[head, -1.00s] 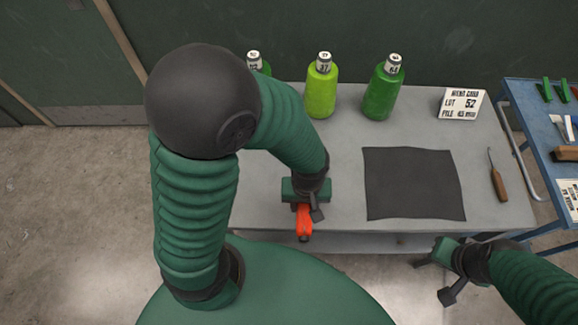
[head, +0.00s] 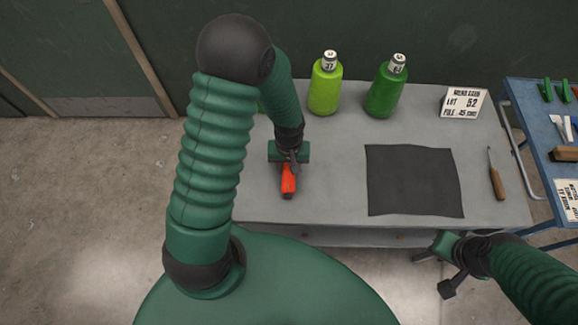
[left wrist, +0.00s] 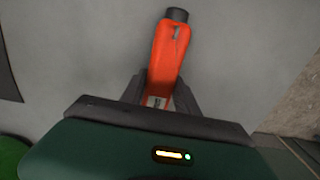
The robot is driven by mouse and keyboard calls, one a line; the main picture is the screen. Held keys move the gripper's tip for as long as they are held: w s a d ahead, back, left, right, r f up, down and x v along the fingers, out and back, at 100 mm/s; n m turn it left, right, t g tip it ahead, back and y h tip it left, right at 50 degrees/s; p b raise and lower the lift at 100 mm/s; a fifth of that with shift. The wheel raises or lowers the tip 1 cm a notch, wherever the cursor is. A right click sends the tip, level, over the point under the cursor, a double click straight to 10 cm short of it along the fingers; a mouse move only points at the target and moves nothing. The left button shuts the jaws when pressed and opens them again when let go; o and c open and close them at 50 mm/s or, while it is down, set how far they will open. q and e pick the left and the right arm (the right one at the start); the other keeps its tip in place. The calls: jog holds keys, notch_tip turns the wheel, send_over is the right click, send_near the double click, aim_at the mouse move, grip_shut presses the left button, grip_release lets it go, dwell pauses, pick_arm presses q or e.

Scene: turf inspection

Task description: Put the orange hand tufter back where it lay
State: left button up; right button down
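The orange hand tufter (head: 288,182) has a dark end cap and is in my left gripper (head: 291,164), over the left part of the grey table. In the left wrist view the tufter (left wrist: 168,55) sits between the two dark fingers (left wrist: 160,95), its capped end pointing away from the gripper. The fingers are closed about its near part. I cannot tell whether the tufter touches the tabletop. My right gripper (head: 437,273) is empty, fingers spread, off the table's front edge at the lower right.
A blue cart (head: 535,130) with tools stands right. Bare tabletop lies between tufter and mat.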

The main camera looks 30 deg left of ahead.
pick_arm(q)
jog(key=o, duration=0.4)
jog(key=shift+s+a, duration=0.1)
jog(key=shift+a, duration=0.05)
jog(key=shift+r, duration=0.1)
jog(key=shift+r, duration=0.25)
notch_tip(320, 180, up, 12)
jog(key=f, duration=0.1)
jog(key=s+d+r+m+t, duration=0.2)
jog(key=s+d+m, duration=0.2)
jog(key=m, duration=0.2)
jog(key=shift+d+t, duration=0.3)
